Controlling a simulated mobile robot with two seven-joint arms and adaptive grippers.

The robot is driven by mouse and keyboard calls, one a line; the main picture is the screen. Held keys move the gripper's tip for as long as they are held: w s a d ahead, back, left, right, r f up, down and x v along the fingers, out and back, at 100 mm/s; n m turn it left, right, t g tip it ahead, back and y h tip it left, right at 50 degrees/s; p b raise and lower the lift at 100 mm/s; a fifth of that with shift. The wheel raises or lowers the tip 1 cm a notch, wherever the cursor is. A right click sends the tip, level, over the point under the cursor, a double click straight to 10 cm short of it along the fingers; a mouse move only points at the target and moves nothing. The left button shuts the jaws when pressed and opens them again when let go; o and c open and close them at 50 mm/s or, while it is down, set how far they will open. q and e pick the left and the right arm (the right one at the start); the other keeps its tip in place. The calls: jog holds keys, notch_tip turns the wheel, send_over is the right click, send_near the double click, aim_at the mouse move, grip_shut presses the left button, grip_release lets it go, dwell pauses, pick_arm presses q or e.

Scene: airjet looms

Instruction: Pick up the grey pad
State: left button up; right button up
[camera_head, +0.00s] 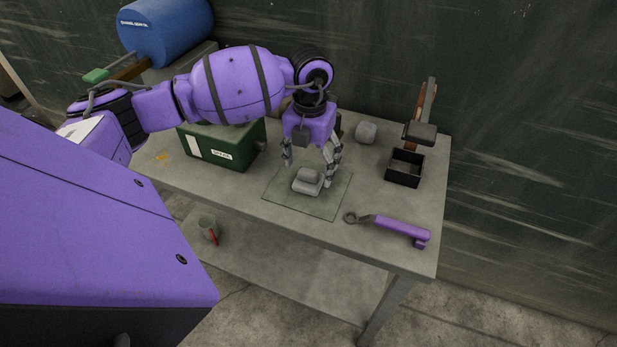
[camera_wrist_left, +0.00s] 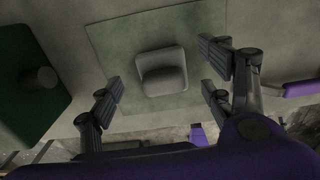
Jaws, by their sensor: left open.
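The grey pad (camera_head: 307,187) lies on a thin green mat (camera_head: 281,199) on the table. It has a smaller grey raised part on its top. In the left wrist view the pad (camera_wrist_left: 162,71) sits ahead of and between the fingers. My left gripper (camera_head: 309,171) points down over the mat, with its fingers apart on either side of the pad. In the left wrist view the open left gripper (camera_wrist_left: 163,92) holds nothing, and no contact with the pad shows. My right gripper is not in view.
A dark green box (camera_head: 222,146) stands left of the mat. A purple-handled wrench (camera_head: 396,229) lies right of it, near the front edge. A black open tray (camera_head: 404,168) and a grey block (camera_head: 366,132) are further back.

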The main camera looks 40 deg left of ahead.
pick_arm(q)
notch_tip(320, 180, down, 2)
jog(key=shift+d+f, duration=0.1)
jog(key=shift+f, duration=0.3)
jog(key=c, duration=1.2)
jog(key=shift+r, duration=0.55)
jog(key=shift+c, duration=0.2)
notch_tip(320, 180, up, 2)
jog(key=shift+r, duration=0.2)
jog(key=s+r, duration=0.9)
jog(key=s, duration=0.5)
jog(key=shift+d+r, duration=0.15)
jog(key=shift+r, duration=0.1)
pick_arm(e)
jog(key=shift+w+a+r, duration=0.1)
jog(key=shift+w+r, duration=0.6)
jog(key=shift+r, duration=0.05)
